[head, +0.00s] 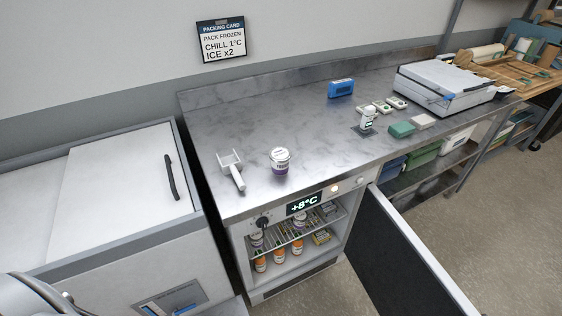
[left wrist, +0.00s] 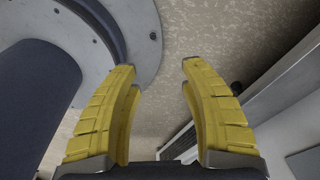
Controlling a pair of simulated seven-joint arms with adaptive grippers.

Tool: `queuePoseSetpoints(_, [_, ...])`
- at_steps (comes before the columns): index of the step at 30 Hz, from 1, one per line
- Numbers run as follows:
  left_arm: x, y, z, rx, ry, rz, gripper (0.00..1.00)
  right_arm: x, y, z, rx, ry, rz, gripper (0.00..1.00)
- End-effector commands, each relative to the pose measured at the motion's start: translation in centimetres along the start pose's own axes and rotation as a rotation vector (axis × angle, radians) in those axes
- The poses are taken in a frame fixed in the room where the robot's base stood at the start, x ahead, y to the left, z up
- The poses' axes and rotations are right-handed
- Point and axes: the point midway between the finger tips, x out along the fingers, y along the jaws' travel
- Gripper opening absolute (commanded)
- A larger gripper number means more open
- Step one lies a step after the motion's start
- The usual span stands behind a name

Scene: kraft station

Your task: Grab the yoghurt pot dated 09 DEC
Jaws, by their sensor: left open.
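A white yoghurt pot with a purple band (head: 279,161) stands upright on the steel worktop above the fridge; its date is too small to read. Inside the open fridge, several pots with orange bands (head: 279,256) stand on the lower level. More pots stand on the wire shelf, one of them at the right (head: 298,246); I cannot read any dates. My left gripper (left wrist: 158,85) shows in the left wrist view with its yellow fingers apart and nothing between them, over the floor and away from the pots. My right gripper is in neither view.
The fridge door (head: 410,255) stands wide open to the right. A white scoop (head: 232,170) lies left of the worktop pot. A white chest freezer (head: 110,185) stands at the left. A blue box (head: 341,88) and a green block (head: 402,130) are farther along; the worktop's middle is clear.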

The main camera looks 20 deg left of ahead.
Motion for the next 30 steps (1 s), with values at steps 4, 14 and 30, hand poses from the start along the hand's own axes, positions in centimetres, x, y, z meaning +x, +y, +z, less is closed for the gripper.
queuePoseSetpoints(4, [0.0, 0.0, 0.0, 0.0, 0.0, 0.0, 0.44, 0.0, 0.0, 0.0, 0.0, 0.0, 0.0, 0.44])
queuePoseSetpoints(14, [0.0, 0.0, 0.0, -0.001, 0.001, 0.0, 0.66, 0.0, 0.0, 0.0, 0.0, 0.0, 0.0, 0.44])
queuePoseSetpoints(30, [-0.1, -0.3, -3.1, -0.009, 0.027, -0.003, 0.85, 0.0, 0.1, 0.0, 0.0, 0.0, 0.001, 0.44])
